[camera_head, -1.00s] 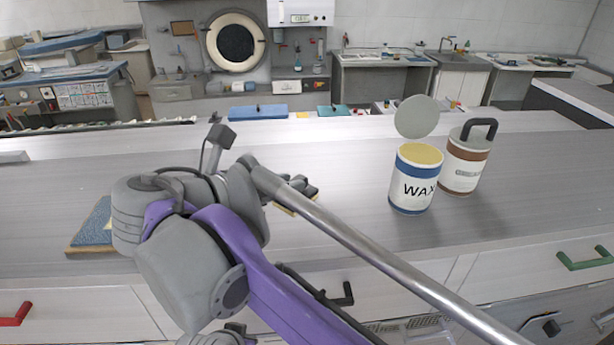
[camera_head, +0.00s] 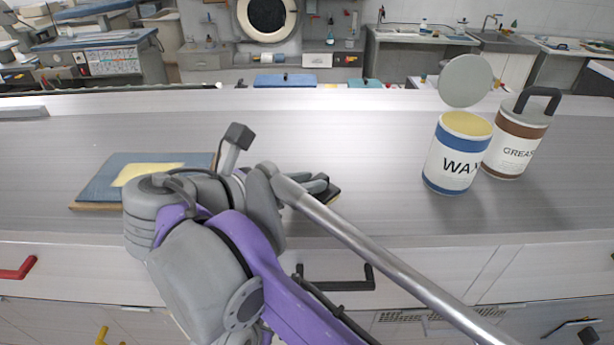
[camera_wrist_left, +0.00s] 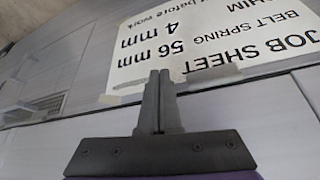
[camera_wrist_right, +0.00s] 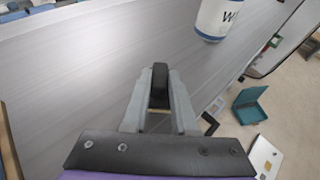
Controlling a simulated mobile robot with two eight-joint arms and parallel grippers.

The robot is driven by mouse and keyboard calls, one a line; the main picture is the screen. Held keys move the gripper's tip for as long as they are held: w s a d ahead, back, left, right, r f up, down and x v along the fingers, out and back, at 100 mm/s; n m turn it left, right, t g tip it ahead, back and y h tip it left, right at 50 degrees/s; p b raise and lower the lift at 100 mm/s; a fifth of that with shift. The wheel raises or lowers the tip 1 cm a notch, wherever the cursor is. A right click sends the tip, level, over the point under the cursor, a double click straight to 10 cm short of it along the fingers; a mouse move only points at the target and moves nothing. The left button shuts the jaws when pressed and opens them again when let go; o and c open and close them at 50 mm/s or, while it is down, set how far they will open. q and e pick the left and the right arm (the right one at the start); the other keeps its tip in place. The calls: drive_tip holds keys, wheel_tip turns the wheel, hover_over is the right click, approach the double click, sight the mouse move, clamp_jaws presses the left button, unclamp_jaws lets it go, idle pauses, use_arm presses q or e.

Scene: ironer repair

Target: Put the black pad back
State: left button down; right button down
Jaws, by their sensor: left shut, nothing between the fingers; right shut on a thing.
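The black pad (camera_wrist_right: 159,86) is a small dark block between the fingers of my right gripper (camera_wrist_right: 160,92) in the right wrist view. In the head view my right gripper (camera_head: 318,186) is low over the counter, left of the wax tin, and a black piece with a yellowish edge (camera_head: 331,194) shows at its fingertips. Whether the pad touches the counter is unclear. My left gripper (camera_wrist_left: 158,80) is shut and empty, in front of a white job sheet (camera_wrist_left: 215,45) in the left wrist view. It cannot be made out in the head view.
A wax tin (camera_head: 456,160) with raised lid and a grease tin (camera_head: 514,145) stand right on the counter (camera_head: 350,150). A blue board (camera_head: 105,185) with a yellow sheet (camera_head: 145,172) lies left, partly behind my arm. The counter between board and tins is mostly clear.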

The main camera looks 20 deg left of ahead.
drive_tip(key=shift+f, duration=0.65)
idle(0.3)
drive_tip(key=c, duration=0.6)
unclamp_jaws()
drive_tip(key=v, duration=1.1)
drive_tip(key=shift+b, duration=0.3)
